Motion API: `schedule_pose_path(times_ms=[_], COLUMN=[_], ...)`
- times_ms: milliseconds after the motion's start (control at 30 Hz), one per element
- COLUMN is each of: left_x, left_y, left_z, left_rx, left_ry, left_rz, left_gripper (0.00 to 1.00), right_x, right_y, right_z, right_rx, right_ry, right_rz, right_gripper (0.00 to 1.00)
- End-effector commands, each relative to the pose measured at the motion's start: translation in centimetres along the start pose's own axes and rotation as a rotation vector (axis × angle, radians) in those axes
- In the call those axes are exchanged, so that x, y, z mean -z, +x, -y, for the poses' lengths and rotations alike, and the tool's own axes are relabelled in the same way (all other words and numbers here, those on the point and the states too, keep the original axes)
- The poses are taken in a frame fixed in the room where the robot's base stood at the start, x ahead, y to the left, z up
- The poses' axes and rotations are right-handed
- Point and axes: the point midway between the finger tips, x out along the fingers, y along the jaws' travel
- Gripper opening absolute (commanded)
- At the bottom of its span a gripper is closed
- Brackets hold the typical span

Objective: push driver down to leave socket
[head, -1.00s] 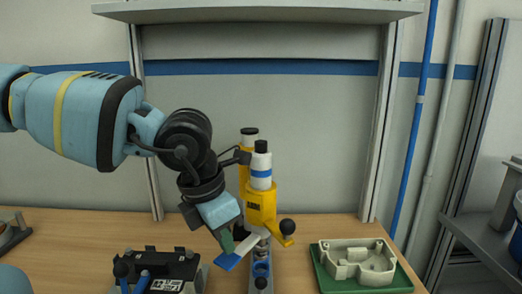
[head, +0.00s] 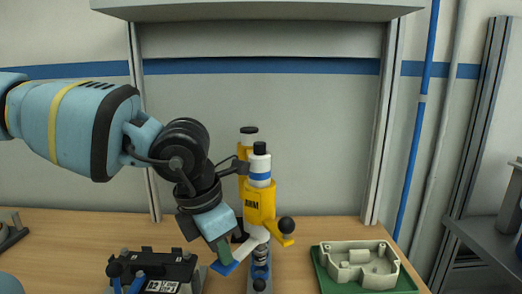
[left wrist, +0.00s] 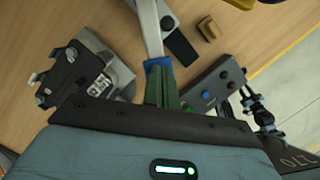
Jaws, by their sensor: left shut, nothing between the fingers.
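A yellow press-like unit (head: 252,200) stands on the bench. It carries a white upright cylinder (head: 259,166) with a blue band and black cap, which may be the driver. A black ball knob (head: 286,225) sticks out at its right. Below is a narrow grey base (head: 261,284) with blue and black parts; I cannot make out a socket. My left gripper (head: 222,258) is shut and empty, at the lower left of the unit. A pale bar with a blue end (head: 225,268) lies at its green fingertips; it also shows in the left wrist view (left wrist: 152,28). Contact is unclear.
A black fixture (head: 158,272) with blue handles stands at the left front. A green tray (head: 325,278) with a beige housing (head: 360,264) lies at the right. In the left wrist view a grey button box (left wrist: 213,88) sits right of the fingers. A shelf (head: 255,10) hangs above.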

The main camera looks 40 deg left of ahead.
Motion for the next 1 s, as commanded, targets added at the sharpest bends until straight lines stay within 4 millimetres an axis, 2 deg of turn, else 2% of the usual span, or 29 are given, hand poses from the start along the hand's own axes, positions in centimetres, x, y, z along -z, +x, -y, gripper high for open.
schedule_pose_path(times_ms=[1000], left_x=[1.0], left_y=[3.7], left_z=[0.0], left_rx=[0.002], left_ry=[-0.001], left_rz=[-0.006], left_gripper=[0.00], right_x=[-2.0], right_y=[1.9], right_z=[0.0], right_rx=[0.004], right_ry=[0.007], right_rz=[0.022], right_gripper=[0.36])
